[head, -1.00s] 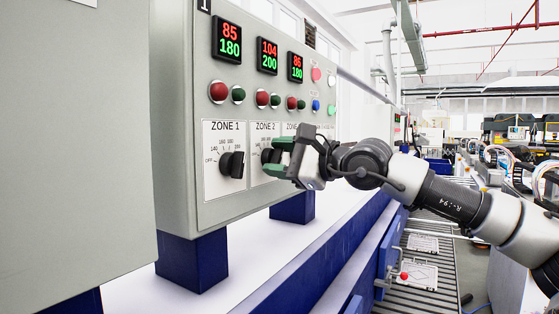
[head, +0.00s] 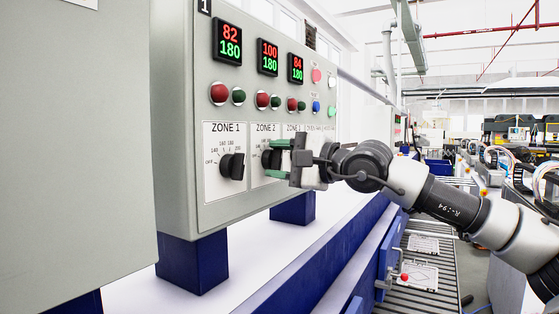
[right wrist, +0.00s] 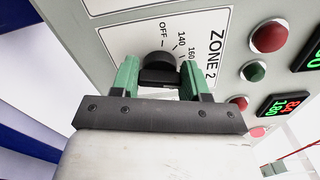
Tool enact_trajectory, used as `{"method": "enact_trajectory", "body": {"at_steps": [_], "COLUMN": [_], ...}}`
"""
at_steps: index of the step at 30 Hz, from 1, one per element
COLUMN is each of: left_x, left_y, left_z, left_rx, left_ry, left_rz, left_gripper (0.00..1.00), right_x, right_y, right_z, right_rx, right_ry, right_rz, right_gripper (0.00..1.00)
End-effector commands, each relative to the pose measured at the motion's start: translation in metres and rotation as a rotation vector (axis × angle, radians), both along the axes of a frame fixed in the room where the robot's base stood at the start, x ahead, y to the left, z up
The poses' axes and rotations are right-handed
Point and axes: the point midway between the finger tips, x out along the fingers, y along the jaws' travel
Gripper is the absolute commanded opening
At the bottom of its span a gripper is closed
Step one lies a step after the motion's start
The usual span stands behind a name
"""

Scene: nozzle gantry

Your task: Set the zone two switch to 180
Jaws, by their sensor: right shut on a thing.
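The black zone two switch (head: 267,159) is on its white ZONE 2 dial plate on the grey control panel (head: 190,80). My right gripper (head: 273,158) has its green fingers shut on this switch, one on each side. In the right wrist view the switch (right wrist: 158,66) sits between the fingers (right wrist: 160,76), with OFF, 140 and 160 legible on the dial; the gripper hides the rest. The zone two display (head: 268,57) reads 100 in red and 180 in green. My left gripper is out of view.
The zone one switch (head: 232,166) is left of my right gripper, and the zone three dial is partly behind the gripper. Red and green buttons (head: 262,99) sit above the dials. A roller conveyor (head: 420,260) runs at the lower right.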

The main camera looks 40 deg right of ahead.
Motion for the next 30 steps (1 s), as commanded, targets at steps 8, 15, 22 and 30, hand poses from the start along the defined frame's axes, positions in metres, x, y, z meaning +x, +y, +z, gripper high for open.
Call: {"method": "enact_trajectory", "body": {"at_steps": [8, 15, 22, 30], "left_x": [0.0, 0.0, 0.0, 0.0], "left_y": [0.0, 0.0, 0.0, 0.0], "left_z": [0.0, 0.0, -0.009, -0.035], "left_rx": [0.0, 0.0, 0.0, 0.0], "left_ry": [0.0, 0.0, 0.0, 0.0], "left_rz": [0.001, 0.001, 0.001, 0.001], "left_gripper": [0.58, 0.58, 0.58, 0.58], "right_x": [0.0, 0.0, -0.009, -0.041], "right_y": [0.0, 0.0, -0.003, -0.012], "right_z": [-0.001, -0.001, -0.002, -0.004], "right_rx": [0.002, 0.002, 0.005, 0.005], "right_ry": [0.001, 0.001, -0.003, -0.006], "right_rz": [0.0, 0.0, 0.0, 0.0], "right_gripper": [0.7, 0.71, 0.71, 0.71]}}
